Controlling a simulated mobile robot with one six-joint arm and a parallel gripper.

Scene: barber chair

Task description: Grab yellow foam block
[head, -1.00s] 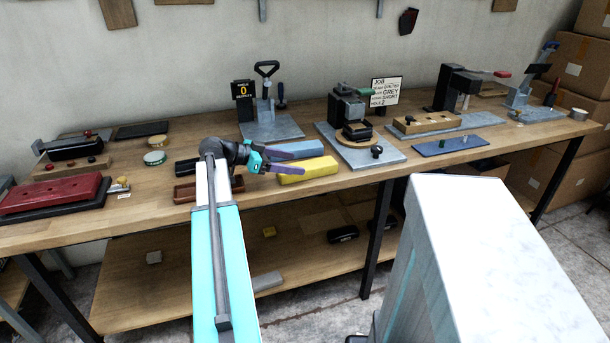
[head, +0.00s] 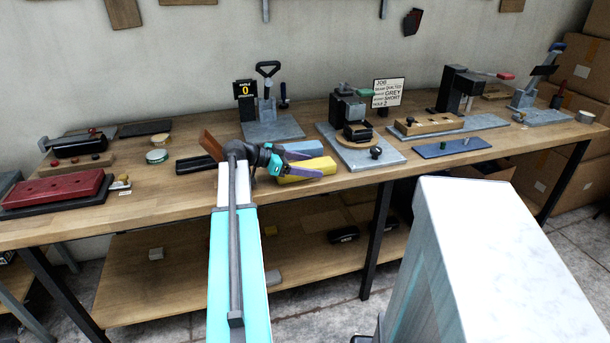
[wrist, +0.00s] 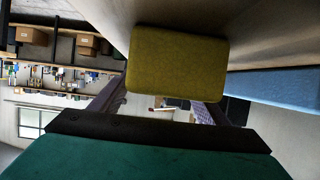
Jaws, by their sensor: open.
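The yellow foam block (head: 318,164) lies on the wooden workbench, just in front of a blue-grey block (head: 301,149). My gripper (head: 314,165) is low over the bench, with its purple fingers open around the yellow block's near end. In the wrist view the yellow block (wrist: 178,62) fills the upper middle, ahead of the palm and between the two fingers (wrist: 162,104). I cannot tell whether either finger touches it. The blue block (wrist: 276,88) shows at the right of the wrist view. My arm hides part of the bench to the left.
A brown tray-like piece (head: 210,145) stands tilted behind my arm, beside a black block (head: 194,164). A press on a grey base (head: 368,157) stands to the right. A blue plate (head: 451,147) lies farther right.

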